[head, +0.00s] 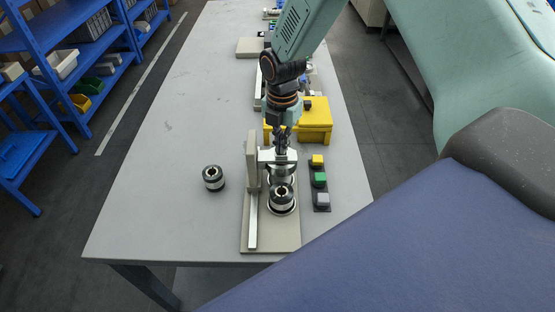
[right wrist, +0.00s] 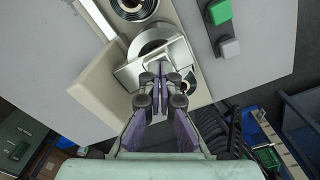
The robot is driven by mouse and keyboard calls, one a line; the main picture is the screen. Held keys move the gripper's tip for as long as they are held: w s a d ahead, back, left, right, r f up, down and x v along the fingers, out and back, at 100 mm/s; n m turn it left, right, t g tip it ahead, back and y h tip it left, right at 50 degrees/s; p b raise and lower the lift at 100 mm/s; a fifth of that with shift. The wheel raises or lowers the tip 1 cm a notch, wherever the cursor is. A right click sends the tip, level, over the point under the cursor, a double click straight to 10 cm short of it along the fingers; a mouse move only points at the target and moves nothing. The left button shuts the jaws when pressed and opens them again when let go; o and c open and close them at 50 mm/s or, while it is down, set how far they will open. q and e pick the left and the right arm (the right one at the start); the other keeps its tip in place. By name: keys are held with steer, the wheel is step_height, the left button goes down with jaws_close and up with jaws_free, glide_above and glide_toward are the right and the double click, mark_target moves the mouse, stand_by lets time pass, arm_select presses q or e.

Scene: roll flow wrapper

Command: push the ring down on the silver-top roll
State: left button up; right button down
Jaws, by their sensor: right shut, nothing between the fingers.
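My right gripper (head: 282,148) points down over the beige fixture (head: 273,238), at a silver bracket on it. In the right wrist view, its fingers (right wrist: 160,76) are shut and empty, with the tips close over the silver bracket (right wrist: 172,58); I cannot tell whether they touch. A roll with a bright silver top and dark centre (head: 281,194) stands upright on the fixture, in front of the bracket. Another round silver part (right wrist: 150,38) shows beside the bracket in the right wrist view. I cannot pick out the ring for certain. My left gripper is out of view.
A loose silver-and-black roll (head: 213,178) stands on the grey table (head: 160,195) left of the fixture. A button strip with yellow, green (head: 320,179) and white buttons lies at its right. A yellow box (head: 315,122) stands behind. The table's left side is mostly clear.

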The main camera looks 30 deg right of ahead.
steer(key=shift+f, duration=0.45)
steer(key=shift+s+b, duration=0.1)
steer(key=shift+b, duration=0.2)
steer(key=shift+f, duration=0.4)
steer(key=shift+r, duration=0.15)
step_height(320, 180, up, 8)
steer(key=p, duration=0.7)
steer(key=shift+r, duration=0.25)
steer(key=shift+f, duration=0.1)
